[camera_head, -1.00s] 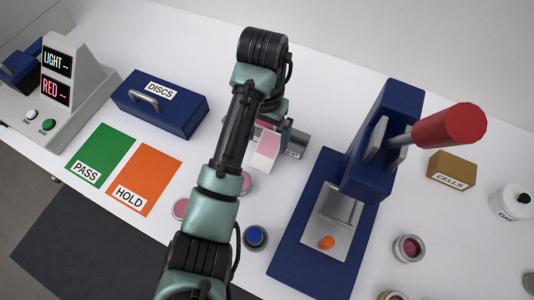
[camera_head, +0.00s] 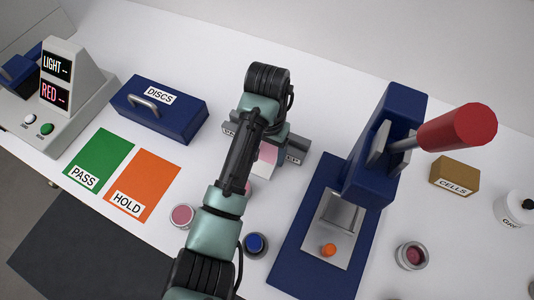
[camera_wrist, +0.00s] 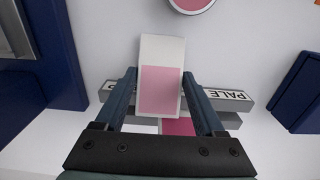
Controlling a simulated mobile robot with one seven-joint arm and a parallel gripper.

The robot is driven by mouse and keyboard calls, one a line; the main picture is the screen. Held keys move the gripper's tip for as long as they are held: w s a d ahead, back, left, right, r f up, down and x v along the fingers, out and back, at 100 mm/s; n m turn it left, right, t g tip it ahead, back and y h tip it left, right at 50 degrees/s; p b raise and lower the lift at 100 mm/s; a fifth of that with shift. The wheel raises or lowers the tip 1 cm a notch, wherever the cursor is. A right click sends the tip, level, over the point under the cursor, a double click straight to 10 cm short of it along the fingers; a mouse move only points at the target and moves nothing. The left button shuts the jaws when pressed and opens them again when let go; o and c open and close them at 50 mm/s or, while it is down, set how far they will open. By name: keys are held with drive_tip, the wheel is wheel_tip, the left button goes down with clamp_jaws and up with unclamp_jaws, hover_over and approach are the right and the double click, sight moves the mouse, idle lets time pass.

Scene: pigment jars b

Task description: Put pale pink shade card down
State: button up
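The pale pink shade card (camera_wrist: 160,88), pink with a white band at one end, sits between the two fingers of my gripper (camera_wrist: 160,76) in the wrist view. The fingertips appear to meet its side edges. The card overlaps a grey holder (camera_wrist: 238,101) with white labels, one reading "PALE". I cannot tell whether the card touches the holder. A darker pink patch (camera_wrist: 177,126) shows beyond the card's pink end. In the head view the card (camera_head: 267,154) shows beside my arm, in front of the holder (camera_head: 297,149). The fingers are hidden there.
A blue press (camera_head: 365,165) with a red handle stands right of the holder. A pink jar (camera_head: 183,215) and a blue jar (camera_head: 256,243) stand nearer. Green PASS (camera_head: 98,158) and orange HOLD (camera_head: 146,178) mats and a blue DISCS box (camera_head: 158,112) are at left.

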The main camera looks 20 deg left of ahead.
drive_tip(key=c, duration=1)
